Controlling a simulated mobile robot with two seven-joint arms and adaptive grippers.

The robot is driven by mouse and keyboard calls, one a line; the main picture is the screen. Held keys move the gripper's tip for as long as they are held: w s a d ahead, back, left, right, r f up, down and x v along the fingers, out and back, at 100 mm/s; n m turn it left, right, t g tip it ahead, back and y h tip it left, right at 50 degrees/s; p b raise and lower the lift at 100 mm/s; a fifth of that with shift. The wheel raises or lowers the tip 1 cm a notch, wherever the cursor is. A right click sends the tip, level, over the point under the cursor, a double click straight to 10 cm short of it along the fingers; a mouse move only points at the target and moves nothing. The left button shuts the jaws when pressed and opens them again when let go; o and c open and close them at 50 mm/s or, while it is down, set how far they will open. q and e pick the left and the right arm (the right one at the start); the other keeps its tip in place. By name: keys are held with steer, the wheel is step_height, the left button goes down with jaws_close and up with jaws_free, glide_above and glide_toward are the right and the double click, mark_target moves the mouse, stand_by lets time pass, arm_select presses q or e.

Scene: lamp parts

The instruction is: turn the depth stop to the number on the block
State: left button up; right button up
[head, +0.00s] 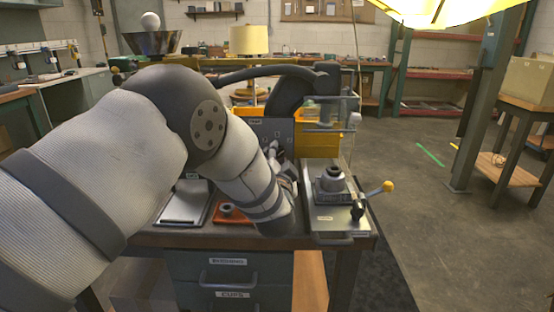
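My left arm comes in from the left and fills much of the head view. Its wrist bends at the bench's front, and my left gripper (278,153) is partly hidden behind it, close in front of an upright dark grey panel (271,127) with a label and small markings. I cannot tell whether the gripper touches the panel or holds anything. A grey block-like fixture (332,184) with a round collar stands on a metal plate to the right. No number is readable on it, and I cannot single out the depth stop. My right gripper is not in view.
A lever with a yellow knob (388,187) sticks out at the plate's right. A clipboard-like tray (184,202) and an orange tray (232,213) lie partly behind my arm. Drawers (230,275) are under the bench (150,240). The floor to the right is open.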

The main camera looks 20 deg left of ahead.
arm_select(q)
jaws_close()
steer(key=shift+r+n, duration=0.1)
steer(key=shift+n, duration=0.3)
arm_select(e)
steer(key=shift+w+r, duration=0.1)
arm_select(q)
steer(key=shift+n+p, duration=0.75)
steer(key=shift+n, duration=3.75)
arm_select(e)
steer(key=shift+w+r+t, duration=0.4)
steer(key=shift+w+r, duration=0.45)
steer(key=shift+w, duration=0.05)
arm_select(q)
steer(key=shift+o, duration=0.8)
jaws_free()
